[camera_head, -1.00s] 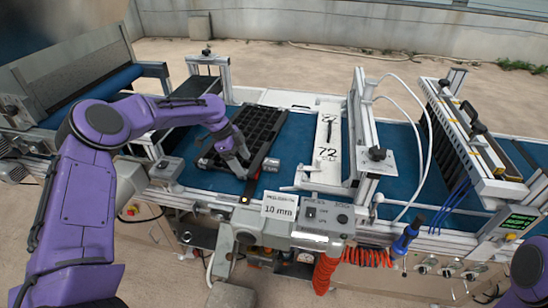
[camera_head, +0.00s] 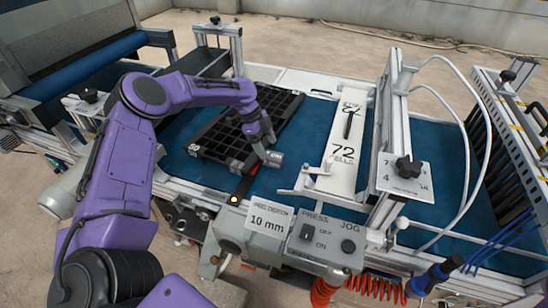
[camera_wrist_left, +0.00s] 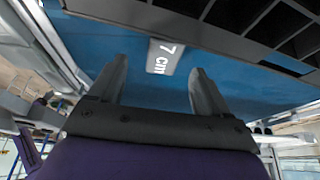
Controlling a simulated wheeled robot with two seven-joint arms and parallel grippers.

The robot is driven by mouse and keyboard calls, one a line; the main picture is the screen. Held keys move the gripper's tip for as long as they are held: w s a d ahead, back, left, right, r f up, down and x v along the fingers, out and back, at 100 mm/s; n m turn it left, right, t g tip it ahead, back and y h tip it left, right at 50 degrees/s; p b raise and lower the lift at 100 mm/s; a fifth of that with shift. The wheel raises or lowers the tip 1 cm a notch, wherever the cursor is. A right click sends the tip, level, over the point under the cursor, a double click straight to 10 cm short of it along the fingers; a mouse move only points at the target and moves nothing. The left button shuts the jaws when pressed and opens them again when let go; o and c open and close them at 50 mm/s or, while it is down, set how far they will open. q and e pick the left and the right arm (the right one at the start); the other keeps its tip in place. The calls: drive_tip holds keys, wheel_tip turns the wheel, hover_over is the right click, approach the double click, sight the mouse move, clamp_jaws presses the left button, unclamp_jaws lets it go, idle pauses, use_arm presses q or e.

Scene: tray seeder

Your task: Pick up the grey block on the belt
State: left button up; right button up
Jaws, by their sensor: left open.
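The grey block (camera_head: 274,158) lies on the blue belt (camera_head: 310,132), just right of the black tray's near corner. In the left wrist view the grey block (camera_wrist_left: 163,57) shows a "7 cm" label and lies ahead of the fingertips, roughly between their lines. My left gripper (camera_head: 264,152) points down at the block's left end. In the left wrist view my left gripper (camera_wrist_left: 160,72) is open, with nothing between its fingers. Whether a finger touches the block cannot be told. My right gripper is not in view.
A black celled tray (camera_head: 216,132) lies on the belt beside and behind the gripper. A dark bar with a red part (camera_head: 243,184) lies at the near edge. A white "72 cells" plate (camera_head: 343,155) and an upright frame (camera_head: 390,100) stand to the right. Belt is bare between tray and plate.

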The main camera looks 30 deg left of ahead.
sight(273, 155)
use_arm(q)
drive_tip(key=x, duration=0.2)
drive_tip(key=p+x, duration=0.1)
drive_tip(key=x, duration=0.1)
drive_tip(key=p+x, duration=0.1)
drive_tip(key=x, duration=0.1)
drive_tip(key=shift+w, duration=0.4)
drive_tip(key=shift+s, duration=0.2)
drive_tip(key=shift+c, duration=0.6)
drive_tip(key=shift+w, duration=0.1)
drive_tip(key=c, duration=1)
drive_tip(key=shift+c, duration=0.2)
drive_tip(key=shift+r, duration=0.1)
